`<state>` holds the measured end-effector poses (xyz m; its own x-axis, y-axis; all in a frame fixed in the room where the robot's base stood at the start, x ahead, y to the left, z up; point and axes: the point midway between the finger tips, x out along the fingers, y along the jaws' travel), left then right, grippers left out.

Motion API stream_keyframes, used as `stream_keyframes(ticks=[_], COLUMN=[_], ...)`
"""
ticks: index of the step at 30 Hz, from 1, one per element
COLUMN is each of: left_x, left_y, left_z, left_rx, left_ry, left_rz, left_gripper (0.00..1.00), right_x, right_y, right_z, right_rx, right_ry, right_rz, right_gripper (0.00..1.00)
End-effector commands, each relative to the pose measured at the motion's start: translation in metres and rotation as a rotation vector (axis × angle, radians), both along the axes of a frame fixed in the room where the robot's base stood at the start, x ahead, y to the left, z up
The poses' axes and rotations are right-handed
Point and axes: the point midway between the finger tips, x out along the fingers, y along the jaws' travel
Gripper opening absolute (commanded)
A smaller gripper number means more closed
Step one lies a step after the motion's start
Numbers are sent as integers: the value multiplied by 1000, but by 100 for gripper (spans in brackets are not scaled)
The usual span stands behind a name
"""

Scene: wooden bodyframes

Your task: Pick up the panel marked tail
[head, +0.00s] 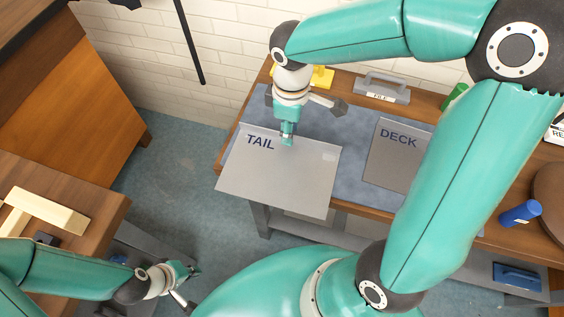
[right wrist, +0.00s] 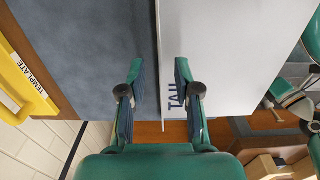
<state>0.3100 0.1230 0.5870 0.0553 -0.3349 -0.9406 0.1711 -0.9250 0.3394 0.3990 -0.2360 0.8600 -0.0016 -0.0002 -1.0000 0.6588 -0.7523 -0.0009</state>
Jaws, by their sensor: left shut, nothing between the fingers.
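The grey panel marked TAIL (head: 300,183) lies on the left part of the workbench, its near side reaching out past the bench's front edge. My right gripper (head: 287,138) points down at the panel's far edge, just right of the lettering. In the right wrist view the panel (right wrist: 225,60) fills the right side, and my right gripper (right wrist: 160,88) is open, one finger on each side of the panel's edge. I cannot tell whether the fingers touch it. My left gripper (head: 190,274) is shut and empty, low at the bottom left, away from the panel.
A panel marked DECK (head: 385,160) lies to the right on the blue mat (head: 352,115). Behind are a grey FILE block (head: 382,88) and a yellow template piece (right wrist: 30,85). A wooden table (head: 90,195) is at the left.

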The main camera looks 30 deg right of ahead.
Motion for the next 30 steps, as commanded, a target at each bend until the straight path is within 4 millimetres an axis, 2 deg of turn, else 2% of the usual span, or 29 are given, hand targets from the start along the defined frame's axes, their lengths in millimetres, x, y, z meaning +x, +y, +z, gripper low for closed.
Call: stream_keyframes(ticks=[1, 4, 12, 18, 30], left_x=[0, 0, 0, 0, 0], left_y=[0, 0, 0, 0, 0], left_z=[-2, -2, -2, -2, -2], left_rx=[0, 0, 0, 0, 0], left_ry=[0, 0, 0, 0, 0], left_rz=[0, 0, 0, 0, 0], left_gripper=[0, 0, 0, 0, 0], right_x=[0, 0, 0, 0, 1], right_y=[0, 0, 0, 0, 1], right_z=[-8, -17, -19, -19, -18], right_rx=[-1, 0, 1, 1, 1], right_ry=[2, 1, -1, -1, -2], right_rz=[0, 0, 0, 0, 0], right_gripper=[32, 32, 32, 0, 0])
